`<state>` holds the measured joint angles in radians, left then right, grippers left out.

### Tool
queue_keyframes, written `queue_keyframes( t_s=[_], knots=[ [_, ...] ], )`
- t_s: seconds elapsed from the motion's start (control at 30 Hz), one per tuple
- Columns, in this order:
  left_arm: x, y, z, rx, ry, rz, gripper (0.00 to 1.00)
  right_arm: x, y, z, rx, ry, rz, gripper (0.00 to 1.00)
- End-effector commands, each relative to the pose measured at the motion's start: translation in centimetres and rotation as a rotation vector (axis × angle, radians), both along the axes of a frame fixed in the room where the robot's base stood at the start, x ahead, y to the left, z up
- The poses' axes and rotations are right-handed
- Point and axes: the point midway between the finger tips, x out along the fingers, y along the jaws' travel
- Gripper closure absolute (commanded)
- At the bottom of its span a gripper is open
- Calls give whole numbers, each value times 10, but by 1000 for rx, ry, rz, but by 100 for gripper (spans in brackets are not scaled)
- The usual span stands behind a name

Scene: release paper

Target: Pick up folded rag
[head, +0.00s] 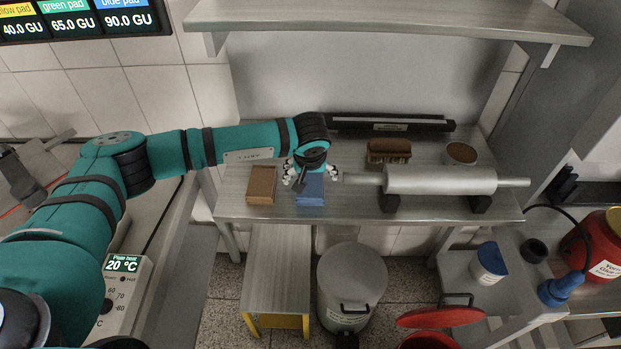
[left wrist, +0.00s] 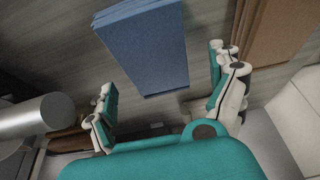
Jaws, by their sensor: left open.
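A blue folded rag (head: 310,190) lies flat on the steel table. A brown folded piece (head: 262,185) lies to its left. My left gripper (head: 311,177) hangs over the blue rag, covering part of it, with its fingers spread and nothing held. In the left wrist view the blue rag (left wrist: 148,48) lies between and beyond the open fingers of my left gripper (left wrist: 165,85). The brown piece (left wrist: 270,28) is at the upper right there, behind one finger. My right gripper is not in view.
A steel roller (head: 440,180) rests on dark supports right of the blue rag, its thin end close to my gripper. A brush (head: 388,151) and a round bowl (head: 461,153) stand behind it. A shelf (head: 390,18) overhangs the table. A grey bin (head: 351,285) stands below.

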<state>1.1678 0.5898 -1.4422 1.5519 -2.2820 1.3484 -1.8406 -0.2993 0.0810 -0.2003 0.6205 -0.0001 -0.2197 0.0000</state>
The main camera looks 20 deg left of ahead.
Motion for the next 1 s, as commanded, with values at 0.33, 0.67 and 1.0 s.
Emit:
queue_keyframes(
  t_s=[0.33, 0.67, 1.0],
  knots=[
    [1, 0, -4, 1, -1, -1, 8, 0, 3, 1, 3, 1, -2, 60],
    [1, 0, -6, 0, -1, 0, 8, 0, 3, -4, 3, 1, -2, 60],
    [1, 0, -8, 0, -1, 0, 8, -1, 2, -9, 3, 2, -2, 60]
  ],
)
